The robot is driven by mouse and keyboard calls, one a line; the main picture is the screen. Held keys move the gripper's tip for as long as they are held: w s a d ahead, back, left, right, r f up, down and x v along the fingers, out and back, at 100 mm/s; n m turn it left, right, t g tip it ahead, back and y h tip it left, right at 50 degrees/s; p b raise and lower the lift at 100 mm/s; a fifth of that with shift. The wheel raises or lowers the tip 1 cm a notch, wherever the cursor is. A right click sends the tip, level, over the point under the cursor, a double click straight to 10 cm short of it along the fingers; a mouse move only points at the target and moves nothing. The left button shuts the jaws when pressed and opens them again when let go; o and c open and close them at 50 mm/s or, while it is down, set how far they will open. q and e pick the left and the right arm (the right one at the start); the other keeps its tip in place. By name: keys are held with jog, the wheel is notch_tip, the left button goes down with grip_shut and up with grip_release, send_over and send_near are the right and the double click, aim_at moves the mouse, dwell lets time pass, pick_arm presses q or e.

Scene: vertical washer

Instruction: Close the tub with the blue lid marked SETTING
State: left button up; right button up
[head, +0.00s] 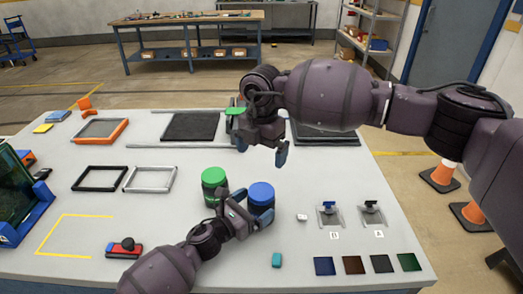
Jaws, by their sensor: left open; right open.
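The blue lid (261,192) sits on top of a dark tub (262,210) near the middle of the table; no marking on it is legible. I cannot tell whether the lid is fully seated. My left gripper (250,209) is open, low beside the tub's left and front side, and partly hides it. I cannot tell whether it touches the tub. My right gripper (262,147) is open and empty, pointing down above the table behind the two tubs. A second dark tub with a green lid (214,175) stands just left of the blue-lidded one.
Two small stands (328,213) marked B and A, a small white block (302,217) and several coloured plates (382,263) lie to the right. A teal block (277,260) lies in front. Frames (149,179) and a red-black tool (125,248) lie left. A green object (235,111) shows behind my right gripper.

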pick_arm(q)
jog(key=v, duration=0.8)
jog(key=shift+s+a+r, duration=0.1)
jog(key=shift+s+a, duration=0.05)
jog(key=shift+a, duration=0.05)
